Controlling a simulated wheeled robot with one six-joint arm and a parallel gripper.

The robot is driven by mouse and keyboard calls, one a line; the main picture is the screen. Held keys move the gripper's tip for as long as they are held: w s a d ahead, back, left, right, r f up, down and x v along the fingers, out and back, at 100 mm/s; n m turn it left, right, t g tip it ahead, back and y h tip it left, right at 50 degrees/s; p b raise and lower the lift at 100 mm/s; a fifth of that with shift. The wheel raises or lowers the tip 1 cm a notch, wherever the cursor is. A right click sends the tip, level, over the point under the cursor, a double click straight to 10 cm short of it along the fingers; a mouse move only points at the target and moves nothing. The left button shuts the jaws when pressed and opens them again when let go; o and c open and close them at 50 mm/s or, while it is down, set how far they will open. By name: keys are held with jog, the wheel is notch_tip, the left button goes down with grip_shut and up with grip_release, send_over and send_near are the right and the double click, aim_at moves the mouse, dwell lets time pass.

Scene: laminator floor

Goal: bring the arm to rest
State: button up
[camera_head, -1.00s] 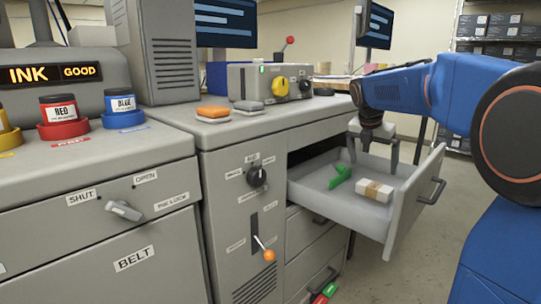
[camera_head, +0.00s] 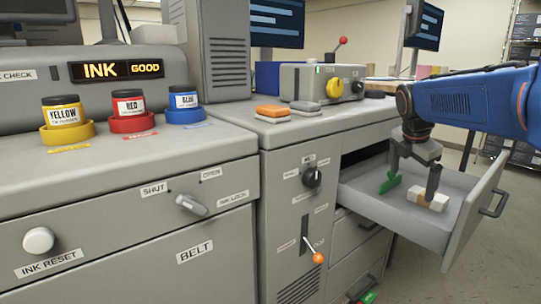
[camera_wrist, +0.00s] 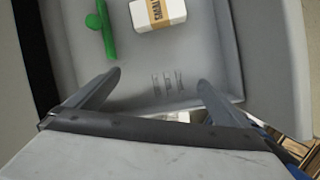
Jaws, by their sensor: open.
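My blue arm (camera_head: 470,103) reaches in from the right, with my gripper (camera_head: 412,180) pointing down over the open drawer (camera_head: 395,217). The gripper is open, its two dark fingers spread. In the wrist view the fingers of my gripper (camera_wrist: 160,82) have only bare drawer floor between them. A white block with a tan paper band (camera_head: 430,201) lies in the drawer; in the wrist view the block (camera_wrist: 158,12) is beyond the fingertips. A green handled item (camera_head: 390,183) lies to its left, and it also shows in the wrist view (camera_wrist: 103,28).
The cabinet (camera_head: 285,215) with a black knob and an orange-tipped lever (camera_head: 318,257) stands left of the drawer. Yellow, red and blue ink jars (camera_head: 130,113) stand on the grey machine at left. The drawer front (camera_head: 478,210) juts out over the floor.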

jog(key=s+a+f+m+y, duration=0.1)
jog(key=s+a+f+m, duration=0.2)
jog(key=s, duration=0.7)
jog(key=s+a+f+m+t+y, duration=0.1)
jog(key=s+a+f+m, duration=0.3)
jog(key=s+f+m, duration=0.3)
jog(key=s+a+f+m+y, duration=0.1)
jog(key=s+a+f+m, duration=0.3)
jog(key=s+m, duration=0.7)
jog(key=shift+s+a+f+t, duration=0.3)
jog(key=shift+s+f, duration=0.55)
jog(key=shift+s, duration=0.35)
